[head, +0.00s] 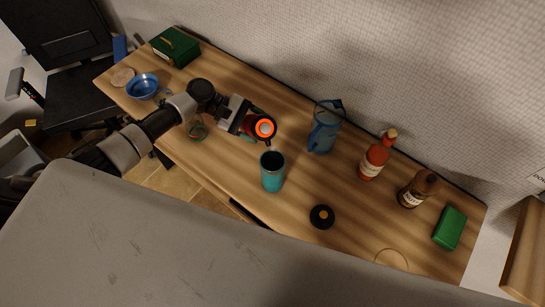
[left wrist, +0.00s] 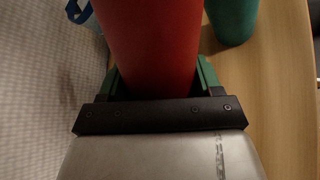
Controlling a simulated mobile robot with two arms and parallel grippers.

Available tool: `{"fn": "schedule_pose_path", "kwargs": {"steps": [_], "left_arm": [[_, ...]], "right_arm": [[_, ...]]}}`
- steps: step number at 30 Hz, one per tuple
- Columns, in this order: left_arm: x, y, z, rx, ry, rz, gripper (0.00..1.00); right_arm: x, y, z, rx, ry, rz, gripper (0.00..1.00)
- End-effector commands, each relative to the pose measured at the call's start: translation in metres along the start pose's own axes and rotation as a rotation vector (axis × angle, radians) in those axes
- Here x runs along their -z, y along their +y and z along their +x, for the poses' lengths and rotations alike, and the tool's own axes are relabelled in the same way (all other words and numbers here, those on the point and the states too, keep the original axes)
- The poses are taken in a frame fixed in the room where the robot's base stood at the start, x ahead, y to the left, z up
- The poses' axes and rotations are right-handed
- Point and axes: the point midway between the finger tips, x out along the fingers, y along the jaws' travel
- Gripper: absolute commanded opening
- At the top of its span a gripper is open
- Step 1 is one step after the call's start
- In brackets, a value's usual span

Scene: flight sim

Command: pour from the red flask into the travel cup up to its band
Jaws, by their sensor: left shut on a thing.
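The red flask (head: 264,127) is held by my left gripper (head: 248,124), above the table. It tilts, with its orange-ringed end facing the head camera. In the left wrist view the red flask (left wrist: 150,45) fills the space between the green-padded fingers (left wrist: 160,80). The teal travel cup (head: 272,172) stands upright and open on the table, just below the flask in the head view. Its inside looks dark, and I cannot make out a level or a band. The cup also shows in part in the left wrist view (left wrist: 232,18). My right gripper is not in view.
A black lid (head: 322,217) lies right of the cup. A blue pitcher (head: 324,128), a red bottle (head: 375,158), a brown bottle (head: 417,189) and a green box (head: 449,228) stand further right. A glass (head: 197,128) and a blue bowl (head: 143,87) are left.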

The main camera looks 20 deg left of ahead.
Motion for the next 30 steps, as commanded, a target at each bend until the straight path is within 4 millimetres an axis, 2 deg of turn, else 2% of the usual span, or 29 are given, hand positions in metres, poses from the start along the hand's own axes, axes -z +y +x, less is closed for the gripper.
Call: {"fn": "schedule_pose_path", "kwargs": {"steps": [30], "left_arm": [[-0.013, 0.011, -0.011, -0.002, 0.118, 0.122, 0.2]], "right_arm": [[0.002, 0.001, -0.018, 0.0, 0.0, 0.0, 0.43]]}}
